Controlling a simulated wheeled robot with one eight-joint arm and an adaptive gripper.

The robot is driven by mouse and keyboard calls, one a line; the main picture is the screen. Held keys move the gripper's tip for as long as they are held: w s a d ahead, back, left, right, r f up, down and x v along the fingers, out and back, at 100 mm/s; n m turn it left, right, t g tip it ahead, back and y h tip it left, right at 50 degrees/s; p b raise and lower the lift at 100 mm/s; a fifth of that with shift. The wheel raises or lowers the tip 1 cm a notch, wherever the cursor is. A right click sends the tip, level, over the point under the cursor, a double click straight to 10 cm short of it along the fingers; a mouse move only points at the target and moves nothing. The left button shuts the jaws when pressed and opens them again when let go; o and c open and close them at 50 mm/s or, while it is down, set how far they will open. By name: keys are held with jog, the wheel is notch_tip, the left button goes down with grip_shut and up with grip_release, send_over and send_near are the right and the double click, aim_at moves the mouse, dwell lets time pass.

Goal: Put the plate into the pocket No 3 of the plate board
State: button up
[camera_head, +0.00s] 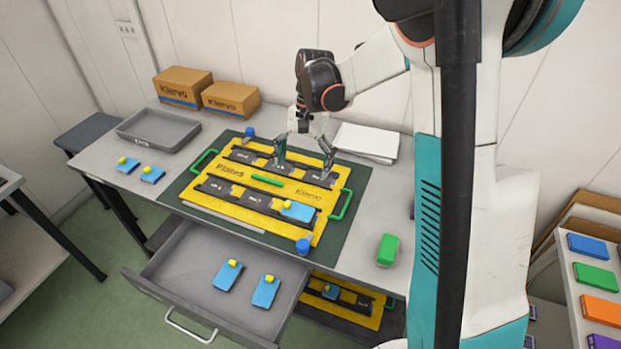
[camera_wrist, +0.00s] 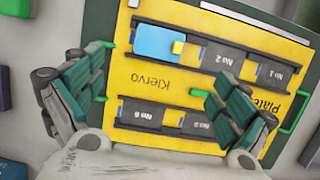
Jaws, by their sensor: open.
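The yellow plate board (camera_head: 232,207), marked "Plates" and "Klervo", lies on a dark green mat on the table. It has two dark rows of pockets. A blue plate (camera_head: 298,211) with a yellow knob lies at the right end of the near row; in the wrist view this plate (camera_wrist: 158,43) is beside the pocket labelled No 2, at the end away from No 1. It covers its own pocket's label, and I cannot tell whether it is fully seated. My gripper (camera_head: 304,162) is open and empty above the far row; its spread fingers (camera_wrist: 160,72) also show in the wrist view.
Two blue plates lie on the table at left (camera_head: 152,175), and two in the open drawer (camera_head: 190,262). A grey tray (camera_head: 158,130), cartons (camera_head: 230,98), white sheets (camera_head: 368,142) and a green block (camera_head: 387,250) surround the board. Green handles (camera_head: 341,205) stand at its ends.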

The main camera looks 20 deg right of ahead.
jog(key=s+a+r+n+t+h, duration=0.15)
jog(key=s+r+n+t, duration=0.25)
jog(key=s+r, duration=0.55)
jog(key=s+a+r+n+t, duration=0.1)
jog(key=s+n+t, duration=0.3)
jog(key=s, duration=0.7)
jog(key=shift+s+r+n+t+h, duration=0.15)
jog(key=shift+r+n+t+h, duration=0.3)
jog(key=shift+t, duration=0.25)
jog(key=shift+a, duration=0.1)
